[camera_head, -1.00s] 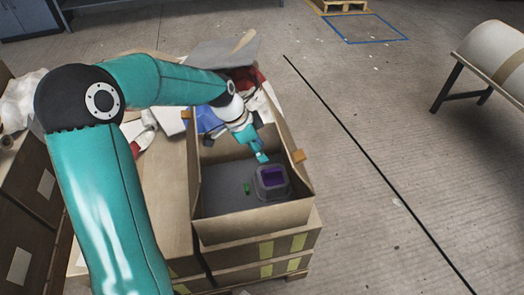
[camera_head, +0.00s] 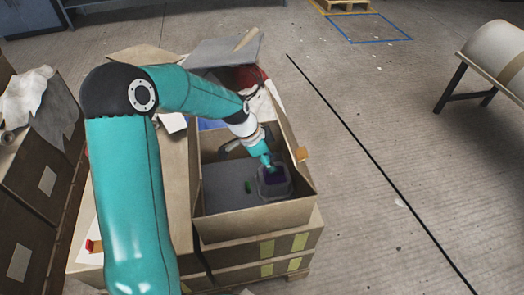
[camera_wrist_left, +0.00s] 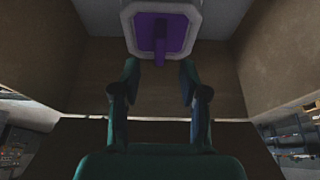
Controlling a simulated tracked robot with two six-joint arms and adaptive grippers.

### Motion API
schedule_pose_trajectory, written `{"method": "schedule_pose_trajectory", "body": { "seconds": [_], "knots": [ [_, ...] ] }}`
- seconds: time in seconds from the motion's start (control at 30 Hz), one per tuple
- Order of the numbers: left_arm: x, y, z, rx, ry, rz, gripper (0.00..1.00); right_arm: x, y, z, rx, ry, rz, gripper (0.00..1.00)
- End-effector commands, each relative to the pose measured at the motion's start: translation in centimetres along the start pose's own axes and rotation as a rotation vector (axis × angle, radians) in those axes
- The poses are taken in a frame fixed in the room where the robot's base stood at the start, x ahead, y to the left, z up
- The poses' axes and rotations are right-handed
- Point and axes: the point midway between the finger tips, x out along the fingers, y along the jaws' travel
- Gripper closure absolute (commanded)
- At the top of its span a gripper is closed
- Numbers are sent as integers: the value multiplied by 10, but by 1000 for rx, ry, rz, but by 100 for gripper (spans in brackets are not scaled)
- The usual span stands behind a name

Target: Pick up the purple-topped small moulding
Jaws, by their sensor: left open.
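The purple-topped small moulding (camera_head: 275,182) is a grey block with a purple recessed top. It sits on the floor of an open cardboard box, towards the right side. In the left wrist view the moulding (camera_wrist_left: 161,33) shows at the top of the picture, with a purple upright strip in its middle. My left gripper (camera_head: 268,164) is inside the box, just above the far edge of the moulding. In the left wrist view its two fingers (camera_wrist_left: 160,75) are apart with nothing between them, pointing at the moulding. My right gripper does not show.
The cardboard box (camera_head: 255,219) has tall walls around the moulding. A grey sheet (camera_head: 222,50) and red and blue items lie behind the box. A white cylinder on a stand (camera_head: 497,50) is far right.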

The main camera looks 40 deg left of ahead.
Motion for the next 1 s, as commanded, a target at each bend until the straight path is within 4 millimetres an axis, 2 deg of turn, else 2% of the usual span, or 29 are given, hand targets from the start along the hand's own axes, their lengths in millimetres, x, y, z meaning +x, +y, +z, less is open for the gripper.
{"method": "schedule_pose_trajectory", "body": {
  "seconds": [0.1, 0.3, 0.7, 0.97, 1.0],
  "knots": [
    [21, 1, 0, 0, -1, 2, 56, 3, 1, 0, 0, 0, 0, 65],
    [40, 0, 0, 0, 0, 0, 56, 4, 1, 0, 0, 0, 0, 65],
    [44, 0, 0, -1, 1, -1, 56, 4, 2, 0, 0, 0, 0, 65],
    [44, 0, 0, -1, 1, -1, 100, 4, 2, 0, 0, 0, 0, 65],
    [44, 0, 0, 0, 1, -1, 100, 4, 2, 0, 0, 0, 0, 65]
  ]
}}
